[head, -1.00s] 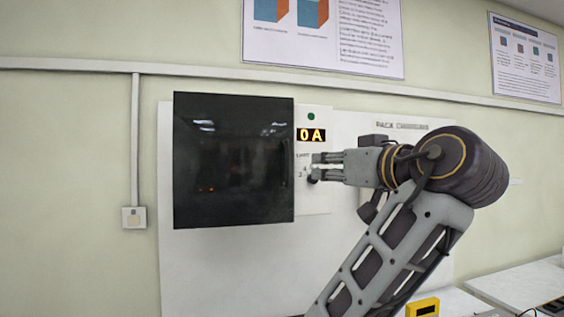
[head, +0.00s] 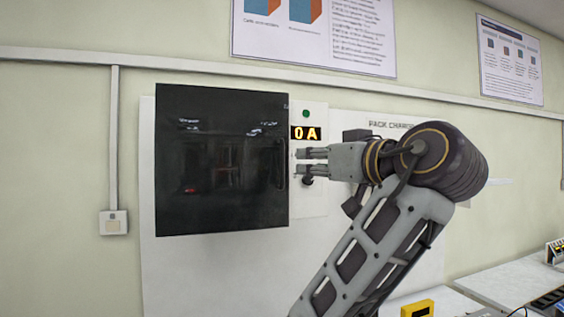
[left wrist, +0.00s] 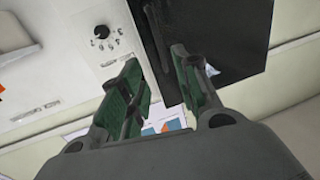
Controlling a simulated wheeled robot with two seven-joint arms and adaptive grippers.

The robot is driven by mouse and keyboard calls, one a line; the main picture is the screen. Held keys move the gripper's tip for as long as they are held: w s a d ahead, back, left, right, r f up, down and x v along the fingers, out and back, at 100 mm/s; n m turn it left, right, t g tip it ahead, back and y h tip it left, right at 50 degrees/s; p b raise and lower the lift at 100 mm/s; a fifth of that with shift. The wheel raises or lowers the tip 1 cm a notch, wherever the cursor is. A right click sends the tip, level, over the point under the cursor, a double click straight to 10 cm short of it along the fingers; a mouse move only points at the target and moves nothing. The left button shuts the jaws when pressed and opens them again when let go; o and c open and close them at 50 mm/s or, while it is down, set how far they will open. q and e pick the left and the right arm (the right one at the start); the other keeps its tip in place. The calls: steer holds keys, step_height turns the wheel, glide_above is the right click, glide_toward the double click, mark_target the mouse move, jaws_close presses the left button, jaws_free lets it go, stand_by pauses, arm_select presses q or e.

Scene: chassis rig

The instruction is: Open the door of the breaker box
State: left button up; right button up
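The breaker box has a dark glossy door (head: 222,160), which looks shut. A thin dark handle (head: 282,165) seems to run along its right edge. My left gripper (head: 301,162) points left, just right of that edge, in front of the pale panel. In the left wrist view the left gripper (left wrist: 158,72) has its green-padded fingers apart with nothing held between them. The dark door (left wrist: 225,40) is beyond the right finger, and a dark bar at its edge lies ahead of the gap. I cannot tell whether a finger touches it. My right gripper is not in view.
The pale panel (head: 309,112) beside the door has a 0 A display (head: 305,133) and a dark knob (head: 308,181) close under my fingers. A wall conduit (head: 114,150) runs left of the box. A white table (head: 515,285) and a yellow device (head: 417,309) are at lower right.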

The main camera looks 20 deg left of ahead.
mark_target(283, 161)
arm_select(q)
steer(key=p+x, duration=0.3)
steer(key=x, duration=0.9)
steer(key=shift+a+p, duration=0.1)
steer(key=shift+p, duration=0.25)
steer(key=shift+w+a, duration=0.5)
steer(key=shift+a, duration=0.05)
jaws_close()
